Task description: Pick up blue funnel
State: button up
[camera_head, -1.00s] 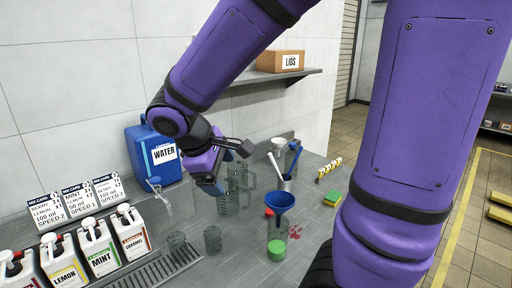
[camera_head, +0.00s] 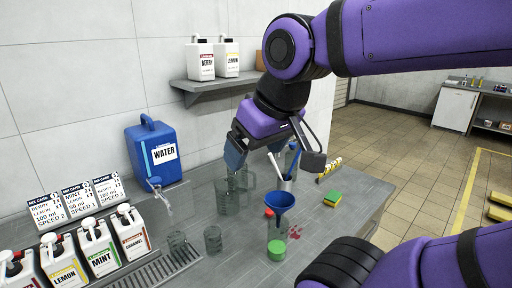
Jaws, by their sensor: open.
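The blue funnel (camera_head: 281,201) stands upright on the grey counter area, its wide mouth up, at or in the top of a clear vessel with a green part (camera_head: 277,250) low in it. Where its spout ends is hard to tell. My gripper (camera_head: 274,158) is open and empty. It points down above the counter, behind and above the funnel, apart from it. One finger is at the left and one dark finger at the right, near the utensil holder (camera_head: 284,185).
Clear jugs (camera_head: 227,195) stand left of the funnel, with clear cups (camera_head: 213,239) nearer. A sponge (camera_head: 332,199) and a striped yellow item (camera_head: 329,167) lie right. A blue water container (camera_head: 153,152) and syrup bottles (camera_head: 100,248) are left. A shelf (camera_head: 205,88) is above.

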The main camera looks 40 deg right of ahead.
aim_at(279, 202)
jog(key=k+l+z, duration=0.15)
jog(key=l+z, duration=0.2)
jog(key=k+l+z, duration=0.1)
jog(key=l+z, duration=0.55)
jog(key=k, duration=0.05)
